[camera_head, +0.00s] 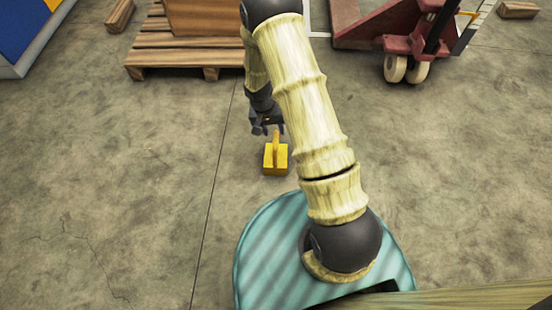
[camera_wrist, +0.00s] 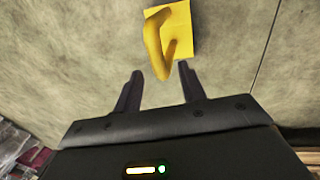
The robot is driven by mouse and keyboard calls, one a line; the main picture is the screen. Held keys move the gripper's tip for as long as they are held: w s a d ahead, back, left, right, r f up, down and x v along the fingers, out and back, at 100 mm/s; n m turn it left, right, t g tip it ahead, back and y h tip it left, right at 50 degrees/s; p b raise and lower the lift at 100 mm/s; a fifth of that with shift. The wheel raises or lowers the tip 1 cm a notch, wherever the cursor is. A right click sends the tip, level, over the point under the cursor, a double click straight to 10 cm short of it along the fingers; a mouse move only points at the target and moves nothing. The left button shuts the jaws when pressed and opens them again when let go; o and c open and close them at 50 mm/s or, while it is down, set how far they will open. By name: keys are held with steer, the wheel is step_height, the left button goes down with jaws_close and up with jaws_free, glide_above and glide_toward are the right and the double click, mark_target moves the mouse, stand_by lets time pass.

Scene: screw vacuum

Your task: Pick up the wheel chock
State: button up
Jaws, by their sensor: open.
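The wheel chock (camera_head: 276,158) is a yellow block with an upright looped handle. It stands on the concrete floor just in front of my base in the head view. In the wrist view the chock (camera_wrist: 181,22) is at the top, with its curved handle (camera_wrist: 158,45) towards the fingers. My gripper (camera_wrist: 161,80) is open and empty, its two dark fingers pointing at the handle. The handle's lower end lies close to the gap between the fingertips. I cannot tell whether anything touches. In the head view my gripper (camera_head: 267,126) is just behind the chock, partly dark and small.
A wooden pallet (camera_head: 184,56) with a box on it stands at the back left. A red pallet jack (camera_head: 400,30) is at the back right. A small wooden block (camera_head: 119,15) lies at the upper left. The floor on both sides of the chock is clear.

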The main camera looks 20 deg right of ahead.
mark_target(275, 135)
steer(key=f+b, duration=0.3)
steer(key=f, duration=0.1)
steer(key=shift+s+d+f, duration=0.1)
steer(key=shift+s+d, duration=0.2)
steer(key=shift+d, duration=0.05)
jaws_close()
stand_by(1.4)
